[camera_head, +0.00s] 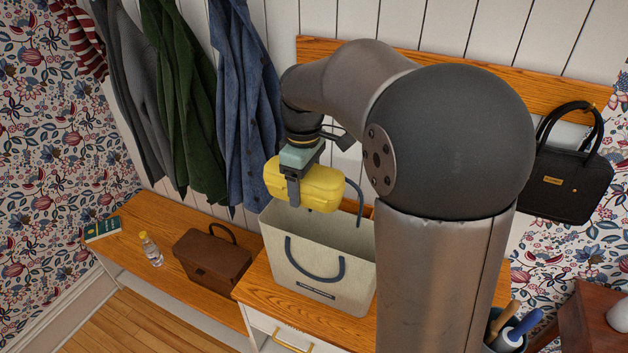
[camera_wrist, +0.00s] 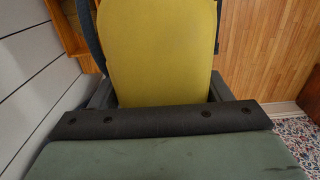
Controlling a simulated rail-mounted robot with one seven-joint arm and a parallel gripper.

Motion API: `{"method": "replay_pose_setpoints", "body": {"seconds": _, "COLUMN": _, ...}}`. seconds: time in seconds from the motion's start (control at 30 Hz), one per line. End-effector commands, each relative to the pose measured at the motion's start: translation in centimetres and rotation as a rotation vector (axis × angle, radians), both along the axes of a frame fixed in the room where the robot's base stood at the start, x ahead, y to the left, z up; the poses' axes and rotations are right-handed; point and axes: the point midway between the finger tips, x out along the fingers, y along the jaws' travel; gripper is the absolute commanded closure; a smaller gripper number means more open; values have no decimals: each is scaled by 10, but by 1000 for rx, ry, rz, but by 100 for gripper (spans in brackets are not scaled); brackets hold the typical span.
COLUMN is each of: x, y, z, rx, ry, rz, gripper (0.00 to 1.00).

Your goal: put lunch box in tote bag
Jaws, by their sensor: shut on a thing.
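The yellow lunch box (camera_head: 318,187) is held in my gripper (camera_head: 292,190), which is shut on it. In the head view it hangs just above the open mouth of the tote bag. The tote bag (camera_head: 305,267) is cream with dark blue handles and stands upright on the wooden bench. My arm hides its right side, and the lunch box covers part of its opening. In the wrist view the yellow lunch box (camera_wrist: 160,50) fills the space between the fingers.
A brown bag (camera_head: 212,262), a small bottle (camera_head: 151,250) and a book (camera_head: 102,230) sit on the lower bench at left. Coats (camera_head: 245,90) hang behind. A black handbag (camera_head: 566,178) hangs at right. Handled items (camera_head: 515,330) stand at the lower right.

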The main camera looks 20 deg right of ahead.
Motion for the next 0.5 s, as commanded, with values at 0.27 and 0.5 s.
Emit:
{"method": "replay_pose_setpoints", "body": {"seconds": 0.27, "x": 0, "y": 0, "z": -15, "rx": 0, "ry": 0, "rz": -2, "gripper": 55}}
{"method": "replay_pose_setpoints", "body": {"seconds": 0.5, "x": -1, "y": 0, "z": -38, "rx": 2, "ry": 9, "rz": -3, "gripper": 55}}
